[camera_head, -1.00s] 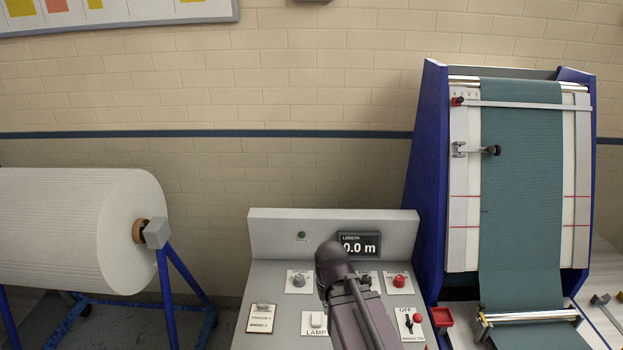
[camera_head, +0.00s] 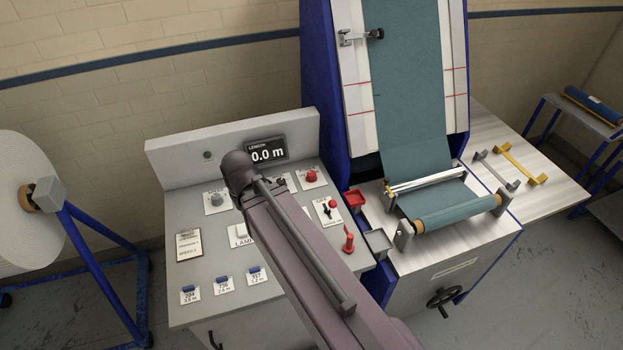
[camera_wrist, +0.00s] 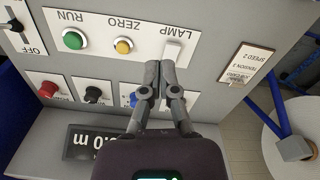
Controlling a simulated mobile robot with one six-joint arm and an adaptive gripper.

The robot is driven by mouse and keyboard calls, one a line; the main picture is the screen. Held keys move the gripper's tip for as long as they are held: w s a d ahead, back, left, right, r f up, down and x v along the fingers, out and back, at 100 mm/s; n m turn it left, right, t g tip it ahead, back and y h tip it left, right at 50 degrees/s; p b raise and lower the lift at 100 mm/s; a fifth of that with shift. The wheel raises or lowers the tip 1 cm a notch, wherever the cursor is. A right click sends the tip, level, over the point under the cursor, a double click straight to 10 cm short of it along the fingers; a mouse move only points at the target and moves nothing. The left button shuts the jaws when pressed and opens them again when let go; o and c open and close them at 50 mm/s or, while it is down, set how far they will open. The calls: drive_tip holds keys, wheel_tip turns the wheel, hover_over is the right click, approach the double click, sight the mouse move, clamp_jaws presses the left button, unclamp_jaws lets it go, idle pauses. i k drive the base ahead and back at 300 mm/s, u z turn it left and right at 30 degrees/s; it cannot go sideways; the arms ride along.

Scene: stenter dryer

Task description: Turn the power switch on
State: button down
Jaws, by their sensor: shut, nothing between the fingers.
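A black lever switch (camera_head: 327,209) on a white plate sits at the right side of the grey control panel (camera_head: 212,258), with a small red part beside it. In the wrist view the switch (camera_wrist: 15,25) is at the upper left, its plate marked OFF and its lever near that word. My gripper (camera_wrist: 157,65) is shut and empty, in front of the panel beside the white LAMP switch (camera_wrist: 172,50). Whether it touches the panel cannot be told. In the head view my arm hides the gripper and part of the panel.
The display (camera_head: 266,150) reads 0.0 m. Green (camera_wrist: 74,40), yellow (camera_wrist: 123,45) and red (camera_wrist: 48,89) buttons and a black knob (camera_wrist: 93,95) lie around the gripper. A red emergency-like handle (camera_head: 348,240) stands at the panel's right edge. The blue-framed machine (camera_head: 325,90) rises to the right.

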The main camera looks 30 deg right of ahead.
sight(310, 177)
drive_tip(key=z, duration=1.05)
drive_tip(key=k, duration=0.4)
drive_tip(key=u, duration=0.3)
drive_tip(key=i, duration=0.5)
drive_tip(key=z, duration=0.05)
